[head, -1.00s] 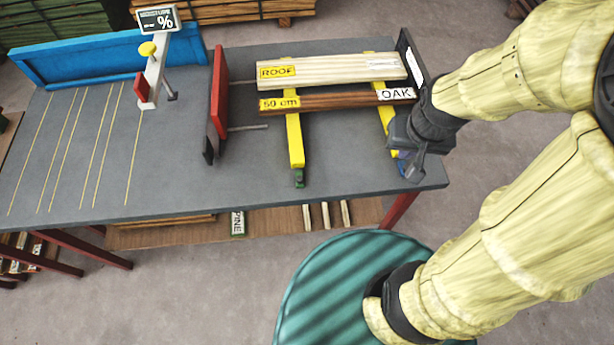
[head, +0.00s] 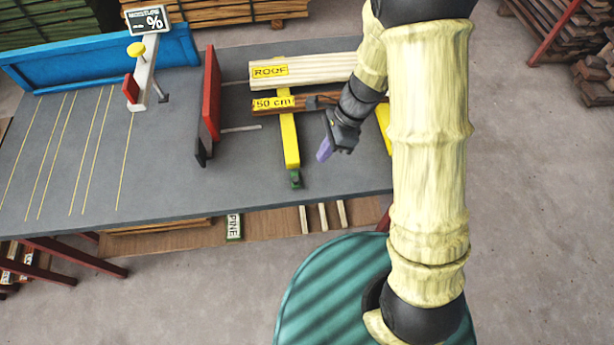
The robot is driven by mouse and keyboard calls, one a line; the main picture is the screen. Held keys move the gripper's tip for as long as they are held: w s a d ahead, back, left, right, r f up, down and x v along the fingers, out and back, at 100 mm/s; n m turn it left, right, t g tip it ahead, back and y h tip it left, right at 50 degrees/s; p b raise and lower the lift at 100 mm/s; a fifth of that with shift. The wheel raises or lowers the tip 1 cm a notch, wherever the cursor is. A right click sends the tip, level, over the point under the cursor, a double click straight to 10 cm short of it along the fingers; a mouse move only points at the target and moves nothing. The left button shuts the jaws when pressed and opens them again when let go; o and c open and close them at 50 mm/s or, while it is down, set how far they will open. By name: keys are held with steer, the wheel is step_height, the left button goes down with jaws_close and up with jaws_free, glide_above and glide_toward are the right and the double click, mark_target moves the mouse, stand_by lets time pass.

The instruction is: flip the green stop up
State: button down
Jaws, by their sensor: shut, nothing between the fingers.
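The green stop (head: 295,179) is at the near end of the left yellow bar (head: 289,130), close to the table's front edge. It appears to hang down at the bar's end, but it is too small to be sure of its angle. My gripper (head: 324,151) is shut and empty, with its purple fingertips pointing down and left. In the picture it is to the right of the left yellow bar and farther back than the green stop, apart from it. The near end of the right yellow bar (head: 384,122) is hidden behind my arm.
A pale ROOF board (head: 315,70) and a brown 50 cm board (head: 312,101) lie across the yellow bars. A red upright plate (head: 210,95) stands to their left. The grey tabletop (head: 150,175) is clear in front of the plate and the moisture sign (head: 148,19).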

mark_target(295, 178)
steer(key=shift+a, duration=0.15)
steer(key=shift+f, duration=0.15)
steer(key=b+x, duration=0.1)
steer(key=x, duration=0.9)
stand_by(0.4)
